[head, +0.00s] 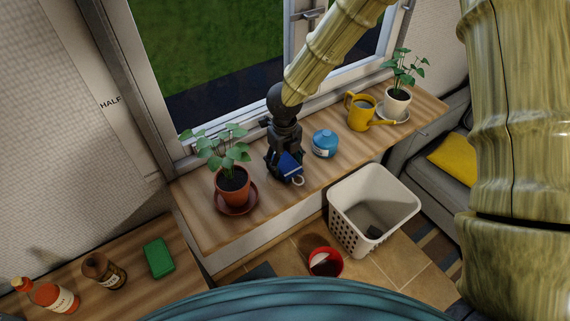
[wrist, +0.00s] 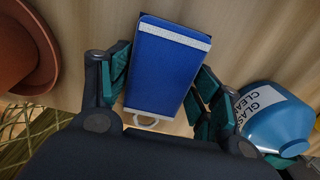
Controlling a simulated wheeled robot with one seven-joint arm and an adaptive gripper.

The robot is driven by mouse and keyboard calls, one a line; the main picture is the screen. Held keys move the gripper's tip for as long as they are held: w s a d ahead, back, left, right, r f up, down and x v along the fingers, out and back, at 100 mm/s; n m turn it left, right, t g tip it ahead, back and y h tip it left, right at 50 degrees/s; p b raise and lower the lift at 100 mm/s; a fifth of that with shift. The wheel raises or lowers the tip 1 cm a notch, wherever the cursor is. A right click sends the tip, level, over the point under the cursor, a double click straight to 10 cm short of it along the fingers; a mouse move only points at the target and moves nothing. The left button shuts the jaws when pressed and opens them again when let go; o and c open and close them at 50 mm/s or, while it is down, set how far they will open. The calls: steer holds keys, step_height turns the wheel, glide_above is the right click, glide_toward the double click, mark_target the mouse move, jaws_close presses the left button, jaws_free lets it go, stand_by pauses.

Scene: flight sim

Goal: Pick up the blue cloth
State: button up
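The blue cloth (wrist: 165,70) is a folded block with a white band and a white loop. In the wrist view it lies between the two fingers of my gripper (wrist: 163,92), with a finger close along each long side. I cannot tell whether the fingers press on it. In the head view the cloth (head: 290,166) shows at the lower end of my gripper (head: 284,170), over the wooden sill. The gripper partly hides it, and whether the cloth rests on the sill is unclear.
A potted plant (head: 233,185) stands left of my gripper and a blue round container (head: 325,144) to its right. A yellow watering can (head: 361,113) and another plant (head: 397,99) are further right on the sill (head: 218,225). A white basket (head: 372,197) stands below.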

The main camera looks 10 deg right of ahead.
mark_target(284, 161)
steer(key=c, duration=0.4)
steer(key=shift+r, duration=0.15)
steer(key=shift+r+b, duration=0.35)
steer(key=shift+r, duration=0.15)
steer(key=shift+r+b, duration=0.4)
steer(key=shift+r, duration=0.55)
steer(key=s+d+r+b, duration=0.2)
steer(key=s+b, duration=0.2)
steer(key=s, duration=1.2)
steer(key=shift+b, duration=0.35)
steer(key=shift+f, duration=0.1)
